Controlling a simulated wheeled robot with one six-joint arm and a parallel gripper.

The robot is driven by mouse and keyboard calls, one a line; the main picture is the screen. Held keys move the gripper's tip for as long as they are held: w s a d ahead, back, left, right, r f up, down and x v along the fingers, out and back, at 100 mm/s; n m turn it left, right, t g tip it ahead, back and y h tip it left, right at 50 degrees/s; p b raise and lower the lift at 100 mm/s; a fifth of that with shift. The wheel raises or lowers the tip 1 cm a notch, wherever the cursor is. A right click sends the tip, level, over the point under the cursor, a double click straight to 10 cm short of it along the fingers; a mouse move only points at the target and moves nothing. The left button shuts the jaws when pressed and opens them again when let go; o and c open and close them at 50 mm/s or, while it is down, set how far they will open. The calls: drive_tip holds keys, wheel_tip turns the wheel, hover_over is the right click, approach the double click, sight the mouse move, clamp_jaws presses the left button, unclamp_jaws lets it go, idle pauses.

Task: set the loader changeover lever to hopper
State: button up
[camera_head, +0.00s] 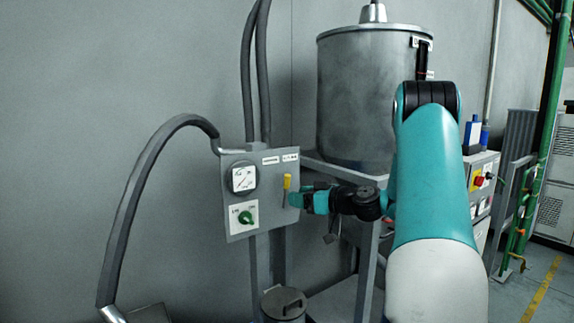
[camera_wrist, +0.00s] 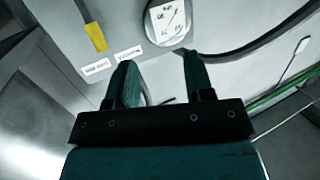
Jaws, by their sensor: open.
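The changeover lever has a yellow handle (camera_head: 287,182) and sits at the right side of a grey panel (camera_head: 240,154) in the head view. The handle points up there. In the wrist view the yellow handle (camera_wrist: 95,37) is at the upper left, beyond and left of my fingers. My gripper (camera_head: 300,199) is just right of the lever in the head view. In the wrist view my gripper (camera_wrist: 158,68) has its two teal fingers apart with nothing between them. The white labels (camera_wrist: 112,61) near the lever are too small to read.
A round gauge (camera_head: 244,179) and a green knob (camera_head: 246,217) are on the panel left of the lever. A large metal hopper (camera_head: 362,95) stands behind my arm. A curved grey hose (camera_head: 137,190) arches at the left. Two conduits rise above the panel.

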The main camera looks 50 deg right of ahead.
sight(287, 182)
drive_tip(key=s+d+m+t+h, duration=0.15)
drive_tip(key=s+d+h, duration=0.25)
drive_tip(key=d, duration=0.4)
drive_tip(key=shift+y, duration=0.4)
drive_tip(key=w+p, duration=0.3)
drive_tip(key=w, duration=0.2)
drive_tip(key=w+p, duration=0.3)
drive_tip(key=w, duration=0.2)
drive_tip(key=w+r+p, duration=0.1)
drive_tip(key=w+p, duration=0.2)
drive_tip(key=w, duration=0.3)
drive_tip(key=shift+d+p, duration=0.25)
drive_tip(key=shift+p, duration=0.05)
drive_tip(key=shift+w+f, duration=0.2)
drive_tip(key=shift+w, duration=0.4)
clamp_jaws()
